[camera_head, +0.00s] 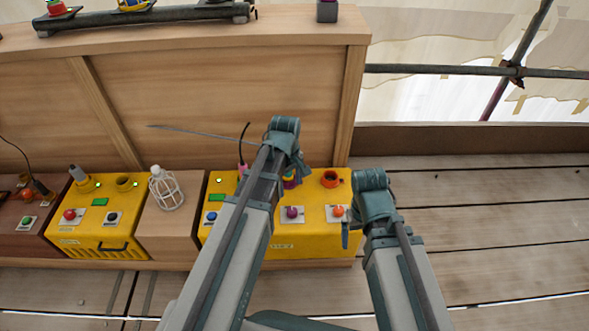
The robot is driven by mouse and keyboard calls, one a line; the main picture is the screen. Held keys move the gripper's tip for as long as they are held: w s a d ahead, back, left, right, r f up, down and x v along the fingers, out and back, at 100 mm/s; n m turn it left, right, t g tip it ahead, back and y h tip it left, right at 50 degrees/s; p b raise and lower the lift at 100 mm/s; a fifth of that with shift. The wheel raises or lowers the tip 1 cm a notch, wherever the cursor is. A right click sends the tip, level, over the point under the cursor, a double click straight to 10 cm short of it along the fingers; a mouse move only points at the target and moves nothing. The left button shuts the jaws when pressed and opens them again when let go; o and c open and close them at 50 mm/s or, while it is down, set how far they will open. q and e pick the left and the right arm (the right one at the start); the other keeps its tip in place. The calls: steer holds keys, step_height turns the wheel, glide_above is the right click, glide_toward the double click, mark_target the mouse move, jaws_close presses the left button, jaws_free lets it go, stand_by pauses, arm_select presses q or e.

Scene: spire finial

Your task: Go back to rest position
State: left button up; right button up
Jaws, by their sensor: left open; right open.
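My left gripper (290,168) hangs below its wrist over the back of the right yellow box (318,245). My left arm hides much of that box and its fingertips are hard to make out. A purple and yellow piece shows just below this gripper; I cannot tell whether they touch. My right gripper (347,233) is over the right edge of the same box, beside an orange knob (338,211). I see nothing held in it. The box also bears a purple knob (292,212), a blue button (211,216) and a red-orange ring socket (330,179).
A caged lamp (167,189) stands on a wooden block (180,232) left of the right box. Another yellow box (97,228) and a brown box (24,228) stand further left. A wooden panel (220,95) rises behind. Plank floor (500,220) at right is clear.

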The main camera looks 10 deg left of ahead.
mark_target(292, 211)
arm_select(q)
steer(key=shift+f, duration=0.1)
steer(key=f+b, duration=1.3)
steer(key=shift+w+d, duration=0.2)
steer(key=shift+w, duration=0.05)
steer(key=shift+r, duration=0.1)
step_height(292, 211, up, 13)
steer(key=p, duration=1.3)
step_height(292, 211, down, 14)
steer(key=b, duration=1.4)
steer(key=shift+m, duration=0.3)
steer(key=shift+r+m, duration=0.1)
steer(key=shift+m, duration=0.4)
steer(key=m, duration=0.6)
steer(key=shift+m, duration=0.4)
